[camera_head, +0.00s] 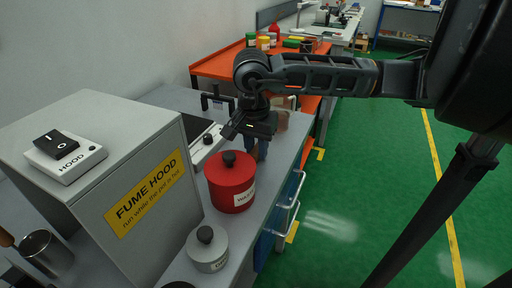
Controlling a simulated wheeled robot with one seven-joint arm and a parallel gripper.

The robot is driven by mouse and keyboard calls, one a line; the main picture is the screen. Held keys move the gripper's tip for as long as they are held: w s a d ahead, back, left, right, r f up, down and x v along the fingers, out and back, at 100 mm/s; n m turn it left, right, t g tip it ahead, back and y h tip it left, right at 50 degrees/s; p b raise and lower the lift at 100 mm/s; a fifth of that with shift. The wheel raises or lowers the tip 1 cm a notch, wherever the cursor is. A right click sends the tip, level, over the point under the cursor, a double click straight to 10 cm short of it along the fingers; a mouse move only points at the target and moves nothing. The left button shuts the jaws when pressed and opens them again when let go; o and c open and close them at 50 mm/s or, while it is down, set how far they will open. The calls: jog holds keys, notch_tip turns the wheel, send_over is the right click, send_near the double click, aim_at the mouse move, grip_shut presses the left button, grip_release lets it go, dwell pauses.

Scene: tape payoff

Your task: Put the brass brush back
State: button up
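I cannot make out a brass brush for certain in the head view. My gripper (257,150) points down over the grey bench, behind the red pot as I see it. Its fingers are small and dark, partly covered by its own body, and I cannot tell whether they hold anything. A brownish object (283,118) shows just right of my gripper, mostly hidden by it, and I cannot tell what it is.
A red lidded pot (231,184) and a grey lidded pot (208,252) stand on the bench. A grey fume hood box (100,165) with a switch (58,145) is at left. A grey device (206,140) stands beside my gripper. An orange bench (222,64) holds bottles behind.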

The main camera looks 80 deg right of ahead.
aim_at(254, 153)
jog(key=o, duration=0.4)
jog(key=shift+o, duration=0.2)
notch_tip(254, 153, up, 12)
jog(key=a, duration=0.1)
jog(key=shift+w+a, duration=0.15)
jog(key=shift+a, duration=0.05)
jog(key=shift+r, duration=0.1)
